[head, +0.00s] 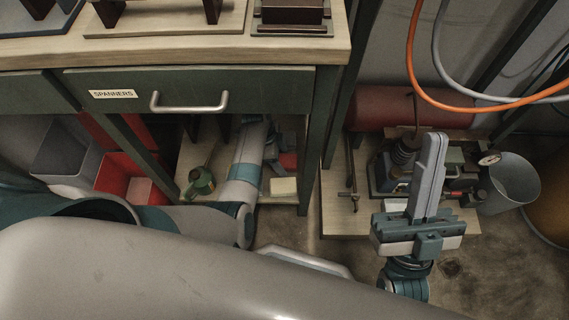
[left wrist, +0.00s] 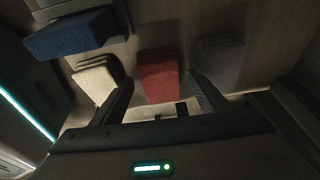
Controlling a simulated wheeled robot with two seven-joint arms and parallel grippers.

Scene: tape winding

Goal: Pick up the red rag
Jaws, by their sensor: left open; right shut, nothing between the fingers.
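The red rag (left wrist: 158,75) is a folded block in the middle of the left wrist view. A small part of the red rag shows on the lower shelf in the head view (head: 288,162). My left gripper (left wrist: 160,82) is open, with one finger on each side of the rag's near part. I cannot tell whether either finger touches it. In the head view my left arm reaches under the bench and its fingers are hidden. My right gripper (head: 434,138) is shut and empty, pointing up at the right, far from the rag.
Beside the red rag lie a beige rag (left wrist: 95,80), a blue rag (left wrist: 75,32) and a grey rag (left wrist: 222,62). The bench drawer (head: 190,92) overhangs the shelf. A green can (head: 200,184) stands left of my left arm. A bucket (head: 512,183) stands at right.

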